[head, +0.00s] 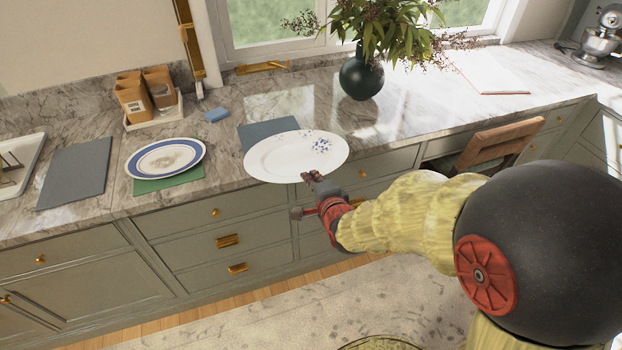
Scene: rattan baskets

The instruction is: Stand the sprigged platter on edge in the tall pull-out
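The sprigged platter (280,160) is a white oval with small blue sprigs. It is face up at the counter's front edge, partly covering a dark grey mat (262,131); its near rim seems to reach past the edge. My gripper (313,179), red and dark, is at the platter's near right rim. Its fingertips are small and overlap the rim in the picture, so I cannot tell whether they grip it. No tall pull-out stands open in view; the cabinet fronts (215,232) below the counter look closed.
A blue-rimmed plate (166,158) lies on a green mat (168,182). A wooden chair (500,140) stands at right. Floor in front is open.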

